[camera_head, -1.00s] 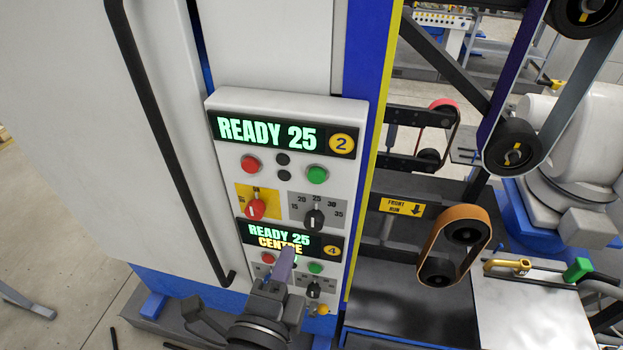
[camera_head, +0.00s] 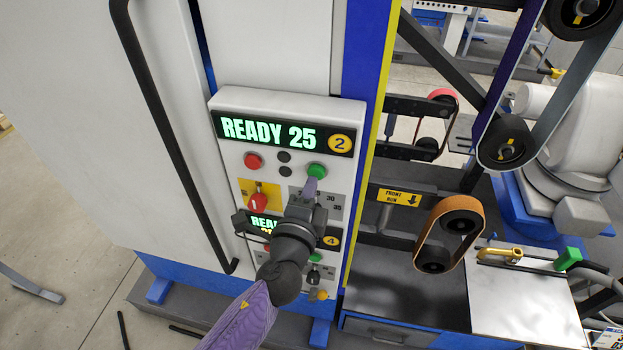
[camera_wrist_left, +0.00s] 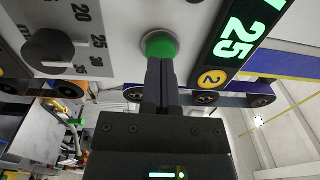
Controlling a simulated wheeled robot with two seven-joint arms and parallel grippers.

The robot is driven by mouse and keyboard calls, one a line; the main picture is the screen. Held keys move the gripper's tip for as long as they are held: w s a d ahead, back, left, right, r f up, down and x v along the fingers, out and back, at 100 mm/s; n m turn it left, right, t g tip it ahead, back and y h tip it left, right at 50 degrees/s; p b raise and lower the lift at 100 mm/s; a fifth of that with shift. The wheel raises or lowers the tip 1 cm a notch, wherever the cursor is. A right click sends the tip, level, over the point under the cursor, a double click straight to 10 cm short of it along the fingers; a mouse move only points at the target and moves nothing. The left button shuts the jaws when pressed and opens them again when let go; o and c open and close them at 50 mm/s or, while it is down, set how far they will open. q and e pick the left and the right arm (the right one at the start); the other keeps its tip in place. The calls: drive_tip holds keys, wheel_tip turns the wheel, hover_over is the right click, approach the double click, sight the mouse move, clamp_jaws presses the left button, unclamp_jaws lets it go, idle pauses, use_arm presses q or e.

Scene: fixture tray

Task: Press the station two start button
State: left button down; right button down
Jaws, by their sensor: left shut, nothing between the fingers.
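The station two panel (camera_head: 222,100) has a display reading READY 25 with a yellow 2 badge (camera_head: 342,142). Its green button (camera_head: 317,171) is at the right below the display, and a red button (camera_head: 253,161) is at the left. My left gripper (camera_head: 311,184) is shut and empty, with its fingertips just below the green button in the head view. In the left wrist view the fingertips (camera_wrist_left: 160,62) are right at the green button (camera_wrist_left: 160,45); I cannot tell whether they touch it. My right gripper is not in view.
A red selector on a yellow plate (camera_head: 246,186) sits left of my gripper. The dial beside it and much of the station four display (camera_head: 263,227) are hidden behind my arm. A long black handle (camera_head: 165,130) runs down the cabinet door. Belt rollers (camera_head: 450,232) stand to the right.

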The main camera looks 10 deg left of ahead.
use_arm(q)
drive_tip(key=shift+w, duration=0.5)
drive_tip(key=shift+w, duration=0.1)
